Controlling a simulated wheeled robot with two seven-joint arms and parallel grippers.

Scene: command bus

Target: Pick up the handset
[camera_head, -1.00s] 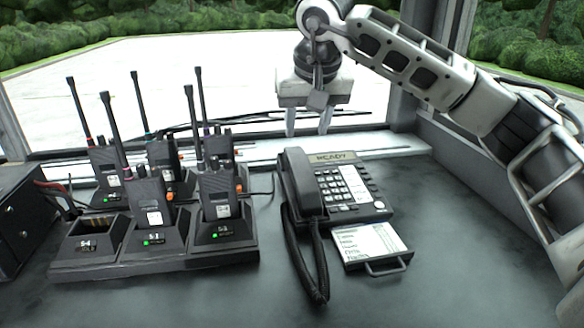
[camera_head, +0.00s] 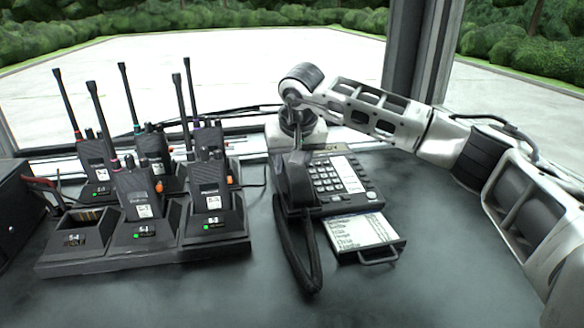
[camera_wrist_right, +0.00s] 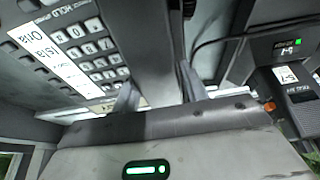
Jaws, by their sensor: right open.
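The black handset (camera_head: 296,192) lies on the left side of the desk phone (camera_head: 340,182), its coiled cord hanging in front. My right gripper (camera_head: 293,163) is down at the handset's far end. In the right wrist view, its two fingers (camera_wrist_right: 156,80) are apart, with the dark handset (camera_wrist_right: 151,38) between them and the phone's keypad to the left. I cannot tell whether the fingers touch the handset. My left gripper is not in view.
A charger dock (camera_head: 150,257) with several upright radios stands left of the phone, their tall antennas rising. A card tray (camera_head: 382,254) sticks out in front of the phone. The desk (camera_head: 440,270) is clear at the front right. A windscreen is behind.

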